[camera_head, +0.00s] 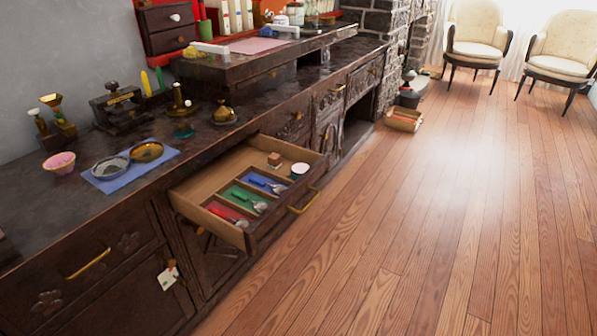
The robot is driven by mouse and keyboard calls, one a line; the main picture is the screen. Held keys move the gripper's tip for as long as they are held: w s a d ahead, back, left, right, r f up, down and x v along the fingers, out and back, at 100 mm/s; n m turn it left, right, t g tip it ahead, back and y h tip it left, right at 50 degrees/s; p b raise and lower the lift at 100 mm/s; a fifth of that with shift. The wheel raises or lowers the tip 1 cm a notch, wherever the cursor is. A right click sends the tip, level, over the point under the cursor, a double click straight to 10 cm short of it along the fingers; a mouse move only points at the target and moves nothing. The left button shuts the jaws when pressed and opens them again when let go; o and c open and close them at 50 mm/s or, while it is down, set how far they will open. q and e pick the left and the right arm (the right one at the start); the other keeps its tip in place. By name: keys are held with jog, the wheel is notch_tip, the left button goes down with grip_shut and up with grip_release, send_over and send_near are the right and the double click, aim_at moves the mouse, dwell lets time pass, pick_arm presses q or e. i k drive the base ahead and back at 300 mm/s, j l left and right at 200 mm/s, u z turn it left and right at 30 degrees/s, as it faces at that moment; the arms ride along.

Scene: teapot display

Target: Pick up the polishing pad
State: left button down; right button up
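No thing in view is clearly a polishing pad, and I cannot tell which item it is. An open drawer (196,190) juts out from the dark cabinet. In it lie a small brown block (274,159), a round white-topped jar (300,170), and tools with blue (262,181), green (246,197) and red (224,213) handles in separate compartments. A pink flat cloth (258,45) lies on the raised shelf. A blue cloth (108,184) on the counter bears two round metal dishes (110,167) (146,151). Neither of my grippers is in view.
A pink bowl (59,163), a dark device (118,108) and brass pieces (224,115) stand on the counter (35,215). A wooden box (403,119) sits on the floor beside the cabinet. Two cream chairs (477,40) (562,55) stand far back. The wooden floor (430,220) on the right is clear.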

aim_at(274, 159)
jog(key=i+l+z, duration=0.7)
jog(key=z, duration=0.15)
jog(key=i+l+z, duration=0.1)
jog(key=i+z, duration=0.35)
jog(key=i+u, duration=0.3)
jog(key=u, duration=0.15)
jog(key=i+l+u, duration=0.2)
jog(key=u, duration=0.2)
jog(key=i+l+u, duration=0.3)
jog(key=u, duration=0.15)
